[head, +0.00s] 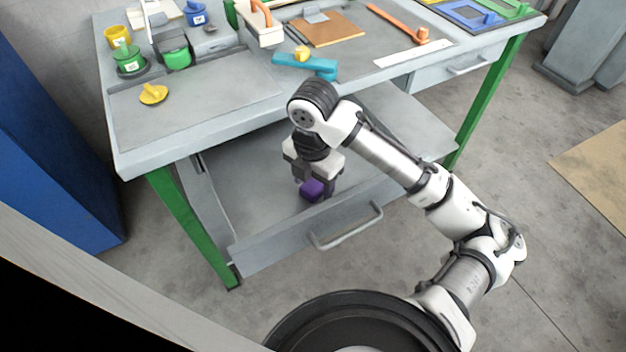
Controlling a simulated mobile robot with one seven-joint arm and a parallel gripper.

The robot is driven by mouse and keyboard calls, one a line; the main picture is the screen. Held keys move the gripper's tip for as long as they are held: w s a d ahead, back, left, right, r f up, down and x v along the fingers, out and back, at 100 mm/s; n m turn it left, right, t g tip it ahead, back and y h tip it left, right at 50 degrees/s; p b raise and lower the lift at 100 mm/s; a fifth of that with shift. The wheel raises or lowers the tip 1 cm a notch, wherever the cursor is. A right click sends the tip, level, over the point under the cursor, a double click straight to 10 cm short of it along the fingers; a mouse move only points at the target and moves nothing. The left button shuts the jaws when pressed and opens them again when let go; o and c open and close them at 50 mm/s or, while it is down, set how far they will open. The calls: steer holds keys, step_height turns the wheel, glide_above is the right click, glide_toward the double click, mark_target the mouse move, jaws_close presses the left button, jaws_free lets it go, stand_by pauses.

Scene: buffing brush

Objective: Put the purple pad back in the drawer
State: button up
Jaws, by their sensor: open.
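The purple pad (311,188) is low at the front of the open drawer (255,222), just behind the drawer's front panel. My gripper (315,192) points down into the drawer, with its fingers on either side of the pad. The jaws are open. I cannot tell whether a finger touches the pad or whether the pad rests fully on the drawer floor. The drawer is pulled out under the grey workbench, and its handle (346,228) faces me. My gripper hides part of the drawer floor.
The workbench top (205,105) is just behind my wrist. It holds a yellow knob-like piece (153,94), a teal tool (305,65), an orange-handled tool (400,25) and several containers. Another drawer (455,65) at right is shut. Green legs (190,225) flank the open drawer.

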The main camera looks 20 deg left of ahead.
step_height(320, 180, up, 13)
steer(key=p, duration=0.1)
steer(key=shift+f, duration=0.2)
stand_by(0.4)
